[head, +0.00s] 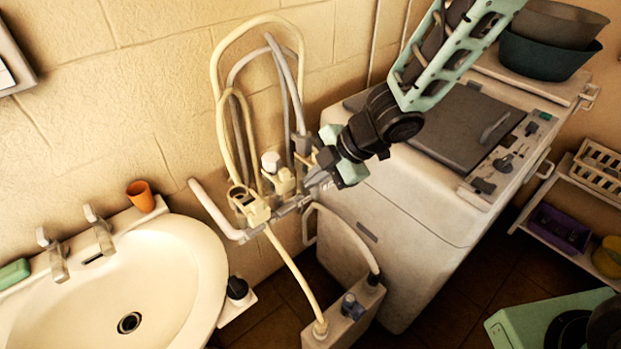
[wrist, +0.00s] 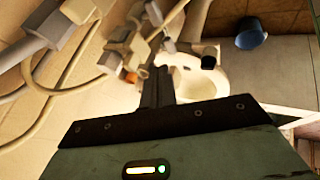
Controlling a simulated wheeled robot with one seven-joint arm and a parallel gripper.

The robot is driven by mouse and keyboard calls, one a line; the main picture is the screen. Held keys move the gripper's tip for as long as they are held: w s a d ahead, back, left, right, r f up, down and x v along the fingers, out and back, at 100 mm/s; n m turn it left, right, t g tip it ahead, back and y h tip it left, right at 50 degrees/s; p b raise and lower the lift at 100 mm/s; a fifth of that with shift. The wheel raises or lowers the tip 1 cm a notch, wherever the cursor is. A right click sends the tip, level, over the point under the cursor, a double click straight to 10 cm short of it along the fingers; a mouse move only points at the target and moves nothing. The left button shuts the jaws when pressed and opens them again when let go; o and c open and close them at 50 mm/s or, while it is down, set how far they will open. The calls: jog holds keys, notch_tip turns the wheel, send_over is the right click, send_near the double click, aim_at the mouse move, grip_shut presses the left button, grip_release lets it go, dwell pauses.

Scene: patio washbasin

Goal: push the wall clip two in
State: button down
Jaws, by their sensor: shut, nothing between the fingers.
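Several clip-like fittings sit on the wall pipework in the head view: a beige one (head: 250,205) at left, a beige one with a white knob (head: 282,181) in the middle, and a grey one (head: 302,146) at right. I cannot tell which is wall clip two. My gripper (head: 314,179) is shut and empty, close to the right of the middle fitting; contact cannot be told. In the wrist view, the shut fingers (wrist: 155,80) point at pale fittings (wrist: 124,52), with the ends partly hidden among them.
Looped hoses (head: 216,70) rise above the fittings, and a pipe (head: 215,208) runs along below. The washbasin (head: 195,265) is at left with an orange cup (head: 140,195). A white washing machine (head: 400,195) stands right, behind a grey box (head: 345,315) with a hose.

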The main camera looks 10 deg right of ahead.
jog(key=p+v, duration=0.2)
jog(key=v, duration=0.6)
dwell(0.4)
jog(key=s+d+m+h+b, duration=0.1)
jog(key=s+m+h+b, duration=0.1)
jog(key=s+m, duration=0.3)
jog(key=s+d+f+m+g+h+b, duration=0.1)
jog(key=s+m+b, duration=0.3)
jog(key=s, duration=0.5)
jog(key=s+d+m+g+h+b, duration=0.1)
jog(key=s+m+h+b, duration=0.1)
jog(key=s+m, duration=0.4)
jog(key=shift+s+d+f+m+h+b, duration=0.25)
jog(key=shift+s+f+m+h+b, duration=0.15)
jog(key=shift+s+h, duration=0.35)
